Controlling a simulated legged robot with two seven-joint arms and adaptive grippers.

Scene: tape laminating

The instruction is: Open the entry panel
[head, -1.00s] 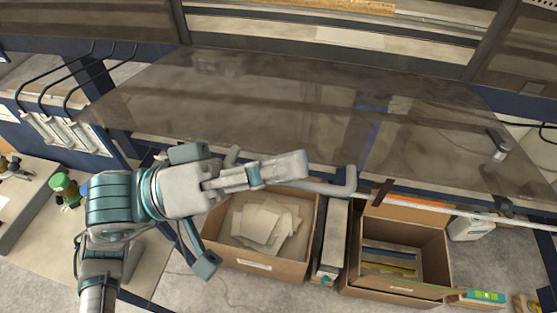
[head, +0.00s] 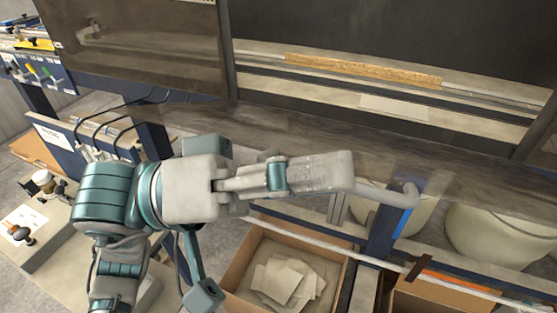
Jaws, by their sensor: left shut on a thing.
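The entry panel (head: 440,168) is a dark, see-through sheet that now shows as a thin, strongly foreshortened band across the middle of the head view. A grey tubular handle (head: 403,196) sticks out at its front edge, with its bent end showing to the right of my fingers. My left gripper (head: 335,172) is shut on the handle, and its fingers hide most of the bar. My right gripper is not in view.
Behind the panel, the machine opening shows a wooden strip (head: 365,72) and a white plate (head: 395,108). Below stand a cardboard box (head: 245,262) with papers and pale round containers (head: 490,235). A white rail (head: 320,234) crosses below the panel.

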